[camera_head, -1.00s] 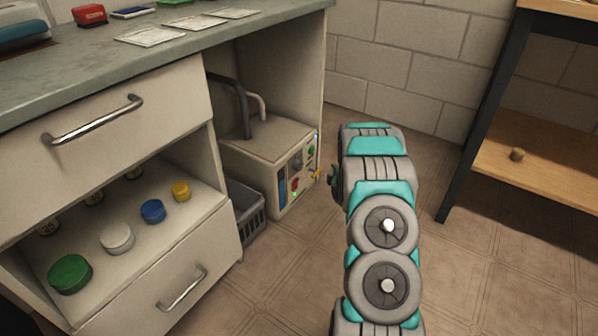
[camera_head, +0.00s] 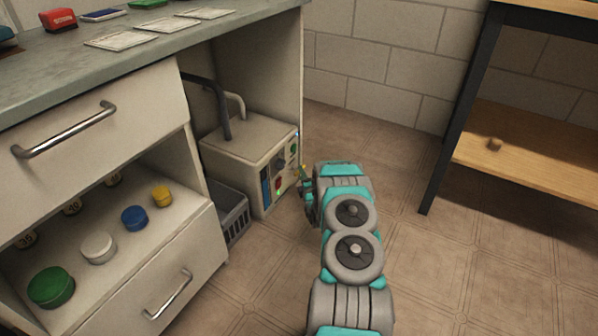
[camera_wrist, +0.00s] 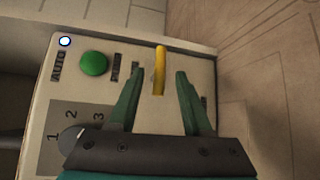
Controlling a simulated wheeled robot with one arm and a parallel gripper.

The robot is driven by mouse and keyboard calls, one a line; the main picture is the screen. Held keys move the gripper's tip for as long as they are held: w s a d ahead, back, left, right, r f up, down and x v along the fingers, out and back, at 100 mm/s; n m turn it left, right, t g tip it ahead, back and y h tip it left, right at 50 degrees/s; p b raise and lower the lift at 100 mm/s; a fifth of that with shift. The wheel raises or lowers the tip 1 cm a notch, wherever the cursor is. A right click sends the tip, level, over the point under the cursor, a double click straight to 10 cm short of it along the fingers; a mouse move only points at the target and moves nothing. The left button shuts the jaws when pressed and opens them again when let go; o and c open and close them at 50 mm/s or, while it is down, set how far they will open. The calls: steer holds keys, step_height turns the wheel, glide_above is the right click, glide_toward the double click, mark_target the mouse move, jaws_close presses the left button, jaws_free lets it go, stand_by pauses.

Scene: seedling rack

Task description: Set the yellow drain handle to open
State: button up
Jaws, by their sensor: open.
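The yellow drain handle (camera_wrist: 159,70) is on the front panel of a beige unit. In the wrist view it lies between the tips of my gripper (camera_wrist: 156,85), along the direction of the fingers. My gripper is open, with a gap on both sides of the handle. The handle is small in the head view (camera_head: 301,170), right beside my gripper (camera_head: 305,182). The beige unit (camera_head: 240,142) stands on the floor under the counter. Lettering near the handle is partly hidden by a finger.
The panel also has a green button (camera_wrist: 93,64), a small lit lamp (camera_wrist: 65,41) and a numbered dial (camera_wrist: 72,140). A grey basket (camera_head: 236,216) stands left of the unit. Drawers with a metal handle (camera_head: 66,131) are at left, a wooden shelf (camera_head: 530,155) at right. Floor between is open.

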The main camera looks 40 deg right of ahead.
steer(key=shift+x, duration=2.15)
steer(key=shift+c, duration=0.4)
jaws_close()
